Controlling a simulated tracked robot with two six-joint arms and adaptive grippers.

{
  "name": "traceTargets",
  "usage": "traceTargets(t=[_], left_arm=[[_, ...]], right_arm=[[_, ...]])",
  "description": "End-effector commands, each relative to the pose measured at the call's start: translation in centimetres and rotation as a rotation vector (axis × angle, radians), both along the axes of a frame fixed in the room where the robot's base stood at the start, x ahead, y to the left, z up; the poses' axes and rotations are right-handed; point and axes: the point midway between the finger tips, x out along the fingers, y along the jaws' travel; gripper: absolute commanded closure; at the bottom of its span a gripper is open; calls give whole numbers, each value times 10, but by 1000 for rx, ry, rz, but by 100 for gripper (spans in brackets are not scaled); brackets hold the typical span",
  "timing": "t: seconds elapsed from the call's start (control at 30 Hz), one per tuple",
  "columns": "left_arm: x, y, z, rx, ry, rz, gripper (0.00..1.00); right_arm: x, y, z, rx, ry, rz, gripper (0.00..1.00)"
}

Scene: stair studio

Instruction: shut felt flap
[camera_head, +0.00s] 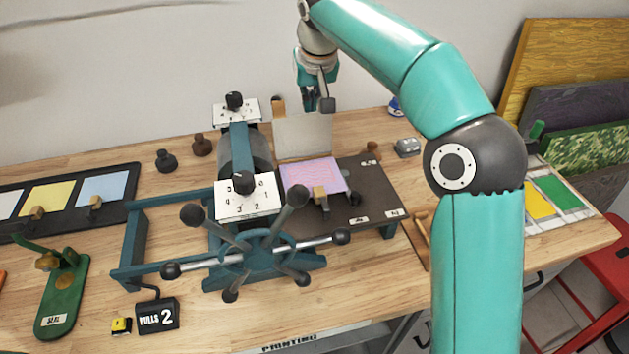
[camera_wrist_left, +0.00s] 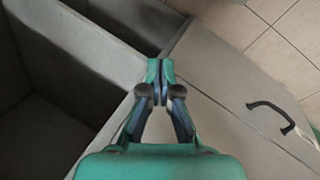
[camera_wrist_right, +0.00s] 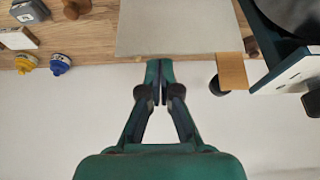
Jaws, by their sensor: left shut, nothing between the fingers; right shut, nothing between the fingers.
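The felt flap (camera_head: 303,137) is a pale grey panel standing up at the back of the dark press bed (camera_head: 360,190). A tan tab (camera_head: 278,105) sits at its upper left corner. My right gripper (camera_head: 318,102) is shut and empty, just above and behind the flap's top edge. In the right wrist view the flap (camera_wrist_right: 180,28) lies just beyond the shut fingertips (camera_wrist_right: 158,82), with the tab (camera_wrist_right: 232,70) to their right. I cannot tell whether they touch it. My left gripper (camera_wrist_left: 160,84) is shut and empty, away from the bench, over grey cabinets.
The press's spoked wheel (camera_head: 255,250) and numbered dials (camera_head: 246,197) stand left of the bed. A pink patterned sheet (camera_head: 313,176) lies on the bed before the flap. A "PULLS 2" counter (camera_head: 157,314) and green seal press (camera_head: 63,290) are at front left. My right arm covers the right side.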

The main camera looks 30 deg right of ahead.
Motion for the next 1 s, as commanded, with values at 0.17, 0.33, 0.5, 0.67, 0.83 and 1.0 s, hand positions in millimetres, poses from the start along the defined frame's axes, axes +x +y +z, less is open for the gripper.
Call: traceTargets(t=[0.17,0.33,0.5,0.67,0.83,1.0], left_arm=[[0,0,-6,0,0,0,100],[0,0,-10,0,0,0,100],[0,0,-15,0,0,0,100],[0,0,-19,0,0,0,100],[0,0,-19,0,0,0,100],[0,0,-19,0,0,0,100]], right_arm=[[0,0,-8,0,0,0,100],[0,0,-15,0,0,0,100],[0,0,-22,0,0,0,100],[0,0,-28,0,1,0,100],[0,0,-29,0,1,0,100],[0,0,-29,0,0,-1,100]])
